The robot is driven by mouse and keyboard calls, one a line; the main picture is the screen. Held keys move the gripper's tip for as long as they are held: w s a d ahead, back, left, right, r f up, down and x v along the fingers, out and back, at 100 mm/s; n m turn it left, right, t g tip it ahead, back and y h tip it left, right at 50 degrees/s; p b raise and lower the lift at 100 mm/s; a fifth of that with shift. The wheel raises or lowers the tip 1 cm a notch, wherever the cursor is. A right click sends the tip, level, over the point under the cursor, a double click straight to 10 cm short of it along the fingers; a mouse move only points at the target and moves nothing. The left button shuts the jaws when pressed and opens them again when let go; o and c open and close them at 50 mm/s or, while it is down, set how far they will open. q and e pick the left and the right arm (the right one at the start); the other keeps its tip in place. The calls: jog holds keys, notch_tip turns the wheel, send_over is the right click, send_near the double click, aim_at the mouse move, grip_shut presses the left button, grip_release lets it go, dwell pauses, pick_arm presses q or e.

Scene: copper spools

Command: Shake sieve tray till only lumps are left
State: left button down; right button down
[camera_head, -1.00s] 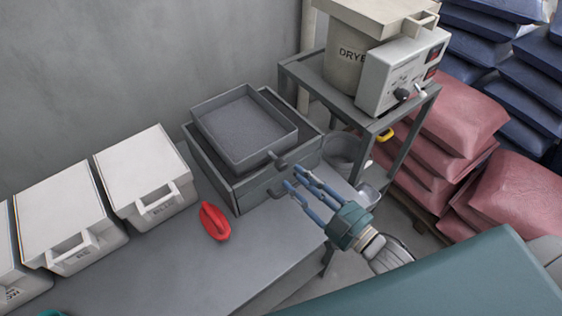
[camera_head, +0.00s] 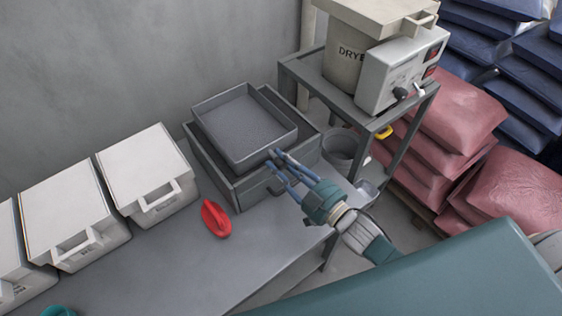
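The sieve tray (camera_head: 285,137) is a grey square tray with a flat floor of grey material; no separate lumps can be made out at this size. It sits over a larger dark grey box (camera_head: 237,193) on the bench. My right gripper (camera_head: 272,159) is at the tray's front right corner, its blue fingers apart on either side of where the handle is. The fingers hide most of the handle, and I see no clear grip on it. My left gripper's fingers are not in view; only a small teal piece shows at the bottom left edge.
A red scoop-like object (camera_head: 216,218) lies on the grey bench (camera_head: 190,265). White lidded bins (camera_head: 148,175) stand along the left. A dryer (camera_head: 348,50) and a control box (camera_head: 402,70) stand on a metal stand at right. A grey bucket (camera_head: 342,150) is beneath. Sacks fill the right.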

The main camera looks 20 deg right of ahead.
jog(key=shift+w+d+r, duration=0.1)
jog(key=shift+w+d, duration=0.2)
jog(key=shift+d, duration=0.45)
jog(key=shift+w+d+f, duration=0.1)
jog(key=shift+w+d, duration=0.15)
jog(key=shift+d, duration=0.5)
jog(key=shift+w+d+r, duration=0.1)
jog(key=shift+w+d, duration=0.2)
jog(key=shift+d, duration=0.45)
jog(key=c, duration=1.7)
grip_release()
jog(key=shift+a+r, duration=0.1)
jog(key=shift+c, duration=0.2)
jog(key=shift+s, duration=0.1)
jog(key=v, duration=1.2)
jog(key=shift+o, duration=1.4)
jog(key=shift+b, duration=0.3)
send_near(282, 143)
jog(key=x, duration=0.4)
jog(key=shift+w+a+p, duration=0.2)
jog(key=shift+w+p, duration=0.05)
jog(key=shift+p, duration=0.15)
